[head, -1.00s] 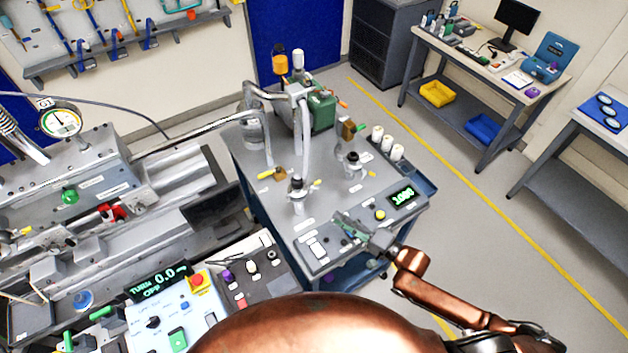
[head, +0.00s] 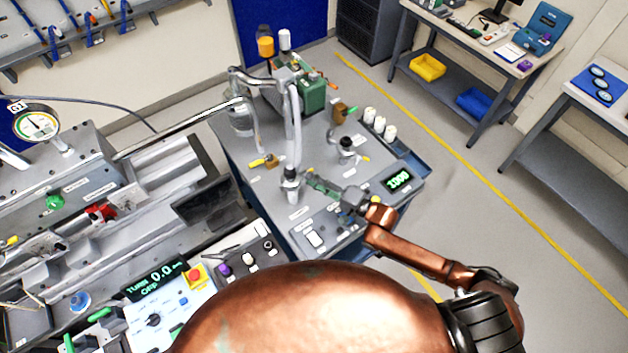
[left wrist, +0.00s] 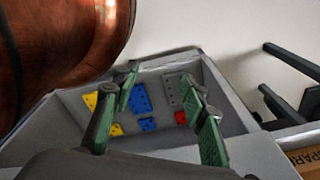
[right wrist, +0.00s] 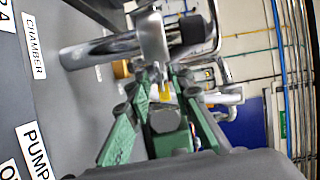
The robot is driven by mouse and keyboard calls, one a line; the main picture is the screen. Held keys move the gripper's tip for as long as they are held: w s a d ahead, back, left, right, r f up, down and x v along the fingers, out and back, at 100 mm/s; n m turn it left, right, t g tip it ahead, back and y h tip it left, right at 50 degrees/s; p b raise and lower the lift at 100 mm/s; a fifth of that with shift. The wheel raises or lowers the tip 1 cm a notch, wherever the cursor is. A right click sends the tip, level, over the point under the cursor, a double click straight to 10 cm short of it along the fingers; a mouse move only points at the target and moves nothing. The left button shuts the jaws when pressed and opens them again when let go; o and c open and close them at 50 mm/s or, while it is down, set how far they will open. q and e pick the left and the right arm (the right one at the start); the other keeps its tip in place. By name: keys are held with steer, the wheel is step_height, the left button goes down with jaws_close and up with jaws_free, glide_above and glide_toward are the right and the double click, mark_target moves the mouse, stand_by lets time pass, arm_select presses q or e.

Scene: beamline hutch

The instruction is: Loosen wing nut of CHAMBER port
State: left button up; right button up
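The CHAMBER port (head: 291,183) is a metal fitting with a hose on the grey cart top, left of centre in the head view. In the right wrist view its metal pipe (right wrist: 95,50) lies beside the CHAMBER label (right wrist: 33,45). A small yellow piece, apparently the wing nut (right wrist: 164,92), shows between my right fingertips. My right gripper (head: 311,178) reaches the port from the right; its green fingers (right wrist: 163,85) are apart, and contact with the nut cannot be made out. My left gripper (left wrist: 160,88) is open and empty, away from the port.
The cart top (head: 230,150) also holds another port (head: 346,147), a green pump (head: 312,95), white cylinders (head: 380,125) and a lit display (head: 398,179). A grey bin (left wrist: 255,150) with coloured plates lies beyond my left gripper. Open floor lies right of the cart.

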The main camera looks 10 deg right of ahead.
steer(key=c, duration=0.3)
jaws_close()
arm_select(q)
steer(key=shift+w, duration=0.3)
steer(key=shift+w+r, duration=0.1)
step_height(320, 180, up, 15)
steer(key=p, duration=1.5)
steer(key=shift+w, duration=0.35)
arm_select(e)
steer(key=shift+s+a+r+n+h, duration=0.15)
steer(key=shift+n+h, duration=1)
steer(key=shift+n, duration=0.8)
steer(key=shift+a+r+n+h, duration=0.15)
steer(key=shift+n+h, duration=0.95)
steer(key=shift+n, duration=0.9)
steer(key=shift+s+a+r+n+h, duration=0.15)
steer(key=shift+n+h, duration=1)
steer(key=shift+n, duration=0.8)
steer(key=shift+w, duration=0.15)
